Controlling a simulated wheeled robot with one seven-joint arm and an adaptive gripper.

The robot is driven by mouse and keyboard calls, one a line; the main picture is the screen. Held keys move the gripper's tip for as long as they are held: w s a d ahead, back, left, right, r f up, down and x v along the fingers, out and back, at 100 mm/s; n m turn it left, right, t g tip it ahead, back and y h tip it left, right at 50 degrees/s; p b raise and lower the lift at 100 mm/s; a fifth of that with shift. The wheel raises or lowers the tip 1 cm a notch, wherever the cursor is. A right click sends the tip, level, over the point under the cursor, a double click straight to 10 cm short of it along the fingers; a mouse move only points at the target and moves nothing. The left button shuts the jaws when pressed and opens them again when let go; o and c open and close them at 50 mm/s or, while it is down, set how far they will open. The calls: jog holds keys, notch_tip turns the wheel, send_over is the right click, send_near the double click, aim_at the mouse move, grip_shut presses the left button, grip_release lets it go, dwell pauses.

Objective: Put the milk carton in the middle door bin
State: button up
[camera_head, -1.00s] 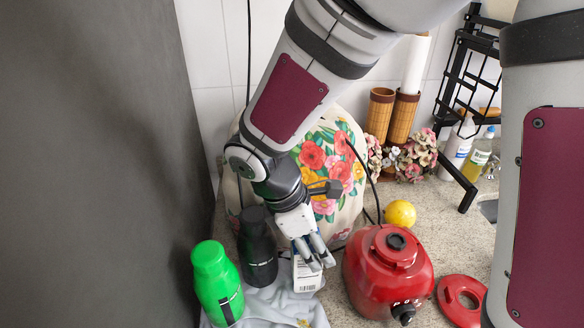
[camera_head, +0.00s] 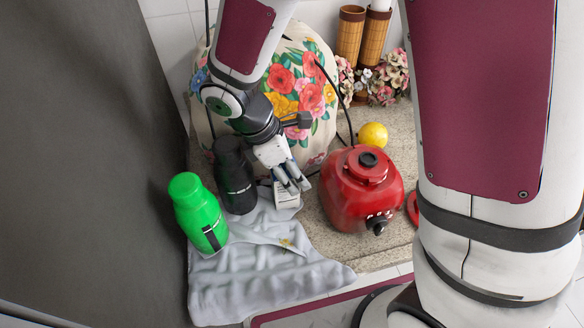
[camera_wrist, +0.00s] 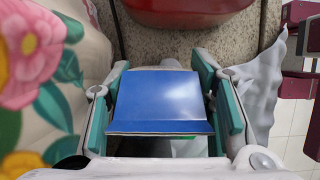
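The milk carton (camera_head: 287,194) is a small white box with dark print, upright by the cloth's upper edge, right of the black bottle. In the wrist view its blue top (camera_wrist: 162,98) fills the space between my fingers. My gripper (camera_head: 290,181) reaches down over it, and its teal-padded fingers (camera_wrist: 162,105) lie close against both sides, shut on it. Whether its base is on the surface or just clear of it is hard to tell. The middle door bin is not visible in either view.
A black bottle (camera_head: 235,176) and a green bottle (camera_head: 199,212) stand left of the carton. A red appliance (camera_head: 362,190) is to the right, with a yellow lemon (camera_head: 373,135) behind it. A floral bag (camera_head: 305,90) stands behind my gripper. A grey-white cloth (camera_head: 262,265) hangs in front.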

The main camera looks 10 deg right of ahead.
jog(key=o, duration=0.3)
jog(key=shift+r, duration=0.1)
